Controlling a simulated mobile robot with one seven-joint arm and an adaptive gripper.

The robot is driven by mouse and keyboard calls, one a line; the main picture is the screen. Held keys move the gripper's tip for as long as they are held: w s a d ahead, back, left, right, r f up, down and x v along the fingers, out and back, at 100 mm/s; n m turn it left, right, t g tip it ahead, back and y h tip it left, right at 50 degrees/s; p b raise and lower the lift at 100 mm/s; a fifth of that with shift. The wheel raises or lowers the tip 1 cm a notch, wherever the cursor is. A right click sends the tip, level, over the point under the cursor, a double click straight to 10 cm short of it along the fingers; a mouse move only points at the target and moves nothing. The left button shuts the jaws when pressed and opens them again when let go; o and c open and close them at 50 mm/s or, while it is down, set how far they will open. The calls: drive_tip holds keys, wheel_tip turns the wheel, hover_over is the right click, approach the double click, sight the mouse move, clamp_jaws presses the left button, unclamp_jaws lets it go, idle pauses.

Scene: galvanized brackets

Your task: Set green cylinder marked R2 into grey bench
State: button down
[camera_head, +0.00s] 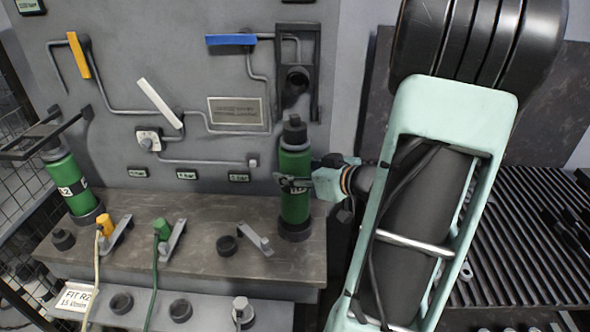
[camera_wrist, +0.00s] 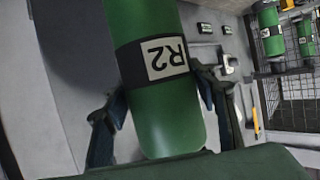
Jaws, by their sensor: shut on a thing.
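A green cylinder with a dark top valve (camera_head: 295,163) stands upright at the right end of the grey bench (camera_head: 190,250). In the wrist view the cylinder (camera_wrist: 172,110) fills the middle, and its white label reads R2. My gripper (camera_head: 294,184) comes from the right and is shut on the cylinder's body at mid height. In the wrist view its fingers (camera_wrist: 165,112) lie on both sides of the cylinder. The cylinder's lower end meets a dark ring (camera_head: 295,232) on the bench top. I cannot tell whether it is fully down in the ring.
Another green cylinder (camera_head: 62,180) stands at the bench's left end under a dark bracket. An empty dark ring (camera_head: 227,245), a yellow-capped fitting (camera_head: 105,226) and a green-capped fitting (camera_head: 162,229) with hoses are on the bench. A dark bracket (camera_head: 297,70) is on the panel above the held cylinder.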

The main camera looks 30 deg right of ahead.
sight(306, 190)
drive_tip(key=shift+w+f+b, duration=0.1)
drive_tip(key=shift+f+b, duration=0.15)
drive_tip(key=shift+b, duration=0.05)
idle(0.4)
drive_tip(key=shift+f+b, duration=1.3)
drive_tip(key=shift+f, duration=0.95)
drive_tip(key=c, duration=1)
unclamp_jaws()
drive_tip(key=shift+o, duration=1.3)
drive_tip(key=shift+s+f, duration=0.2)
drive_tip(key=shift+f, duration=0.1)
drive_tip(key=shift+s+d+r, duration=0.15)
drive_tip(key=shift+s+r, duration=0.15)
drive_tip(key=shift+s, duration=0.1)
drive_tip(key=v, duration=1.1)
